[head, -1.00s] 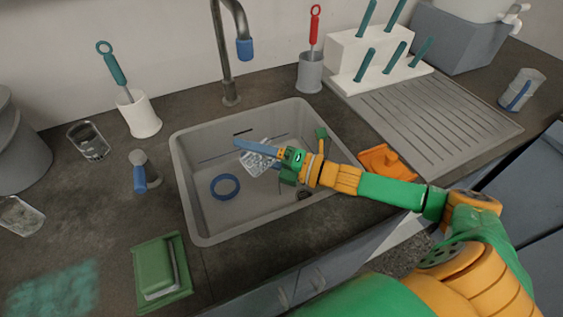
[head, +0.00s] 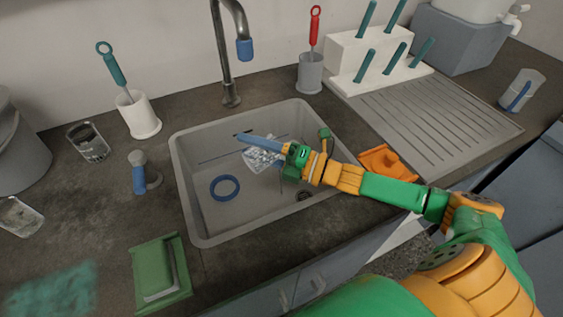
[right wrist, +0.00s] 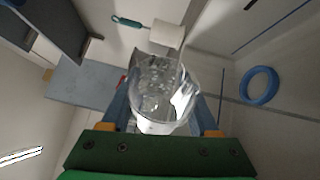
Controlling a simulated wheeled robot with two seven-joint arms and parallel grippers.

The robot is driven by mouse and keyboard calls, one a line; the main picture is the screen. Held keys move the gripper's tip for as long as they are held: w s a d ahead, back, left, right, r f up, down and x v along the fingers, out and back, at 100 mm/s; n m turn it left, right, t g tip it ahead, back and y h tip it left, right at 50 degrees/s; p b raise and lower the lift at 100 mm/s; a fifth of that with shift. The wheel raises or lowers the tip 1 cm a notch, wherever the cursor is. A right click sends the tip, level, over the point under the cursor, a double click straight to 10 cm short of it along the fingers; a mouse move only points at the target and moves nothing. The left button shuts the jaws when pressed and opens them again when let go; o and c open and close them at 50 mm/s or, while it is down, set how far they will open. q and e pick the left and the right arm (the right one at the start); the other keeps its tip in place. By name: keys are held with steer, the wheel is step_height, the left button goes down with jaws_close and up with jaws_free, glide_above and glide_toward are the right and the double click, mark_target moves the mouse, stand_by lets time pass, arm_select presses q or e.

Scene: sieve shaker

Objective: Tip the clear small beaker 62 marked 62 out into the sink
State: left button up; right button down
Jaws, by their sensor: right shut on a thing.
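My right gripper (head: 268,148) reaches over the sink from the right and is shut on a clear small beaker (head: 262,158). The beaker hangs above the basin of the grey sink (head: 185,185) and is tilted well over. In the right wrist view the beaker (right wrist: 158,98) sits between my two blue fingers, with whitish glints in it; I cannot tell if any liquid is left. Its mark cannot be read. My left gripper is not in view.
A blue ring (head: 225,187) lies in the sink. A tap (head: 232,60) stands behind it. Two other glass vessels (head: 88,143) (head: 18,216) stand at the left. A white brush holder (head: 139,116), a green sponge dish (head: 160,275) and an orange item (head: 387,162) flank the sink.

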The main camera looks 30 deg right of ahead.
steer(key=shift+d+r+m+p, duration=0.15)
steer(key=shift+r+m+p, duration=0.15)
steer(key=shift+r+m, duration=0.4)
steer(key=f+n, duration=0.1)
steer(key=f+n+b, duration=0.1)
steer(key=shift+s+a+f, duration=0.1)
steer(key=shift+a+f, duration=0.25)
steer(key=shift+f, duration=0.05)
steer(key=a+n+g+h+p, duration=0.1)
steer(key=n+p, duration=0.1)
steer(key=shift+s+a+f+n+p, duration=0.1)
steer(key=shift+a+n+p, duration=0.05)
steer(key=shift+n+p, duration=0.2)
steer(key=a+f+n+h+p, duration=0.1)
steer(key=n+h+p, duration=0.1)
steer(key=p, duration=0.3)
steer(key=a+n+g+h+p, duration=0.1)
steer(key=a+n+h+p, duration=0.1)
steer(key=n+p, duration=0.1)
steer(key=s+a+f+n+h+p, duration=0.1)
steer(key=n+h+p, duration=0.2)
steer(key=p, duration=0.3)
steer(key=shift+a+f+p, duration=0.3)
steer(key=shift+a+p, duration=0.05)
